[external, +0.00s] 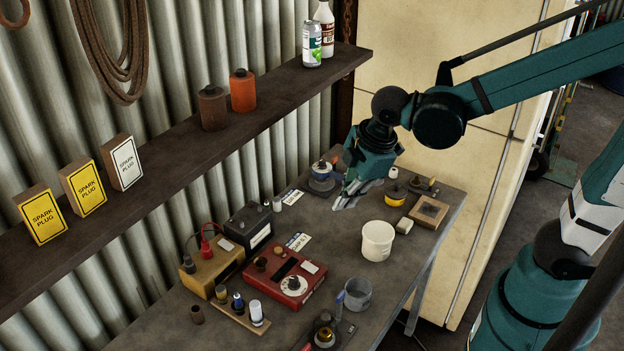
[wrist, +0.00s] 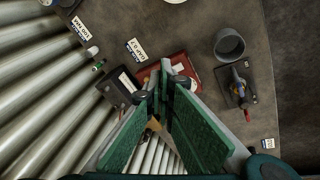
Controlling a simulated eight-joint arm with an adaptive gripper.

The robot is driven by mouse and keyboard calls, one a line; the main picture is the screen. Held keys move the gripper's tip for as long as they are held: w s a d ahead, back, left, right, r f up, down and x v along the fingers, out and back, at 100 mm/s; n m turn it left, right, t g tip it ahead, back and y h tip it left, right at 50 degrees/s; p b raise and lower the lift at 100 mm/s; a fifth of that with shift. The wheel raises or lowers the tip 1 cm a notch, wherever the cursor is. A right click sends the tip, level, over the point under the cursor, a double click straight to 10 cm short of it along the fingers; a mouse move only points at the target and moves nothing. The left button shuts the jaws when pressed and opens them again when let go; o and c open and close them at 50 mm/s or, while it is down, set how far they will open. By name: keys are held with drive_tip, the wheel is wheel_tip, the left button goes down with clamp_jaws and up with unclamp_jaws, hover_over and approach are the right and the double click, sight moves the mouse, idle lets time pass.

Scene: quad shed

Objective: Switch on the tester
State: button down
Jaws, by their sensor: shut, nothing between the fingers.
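A red box (external: 300,264) with a white round dial (external: 294,285), a dark panel and a dark knob sits on the bench and looks like the tester. I cannot read its labels or tell if it is on. In the wrist view the red box (wrist: 179,62) is partly hidden behind my fingers. My gripper (external: 343,204) is shut and empty, pointing down above the bench, behind and right of the red box in the external view. In the wrist view my gripper's fingertips (wrist: 166,75) overlap the box, apparently apart from it.
A yellow box (external: 212,268) with red and black leads and a black battery (external: 249,230) stand left of the red box. A white tub (external: 378,241) and a grey cup (external: 357,294) stand right of it. A shelf (external: 180,140) runs along the wall.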

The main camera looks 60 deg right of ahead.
sight(307, 265)
drive_tip(key=w+a+f+n+g+p, duration=0.1)
drive_tip(key=w+a+f+n+p, duration=0.2)
drive_tip(key=a+n, duration=0.3)
drive_tip(key=shift+w+a+f+g+p, duration=0.4)
drive_tip(key=shift+a+f, duration=0.2)
drive_tip(key=shift+a, duration=0.35)
drive_tip(key=shift+w+f, duration=0.35)
drive_tip(key=shift+f, duration=1.95)
drive_tip(key=shift+w+f, duration=0.3)
drive_tip(key=shift+f, duration=2)
drive_tip(key=shift+w+f, duration=0.35)
drive_tip(key=shift+f, duration=1.95)
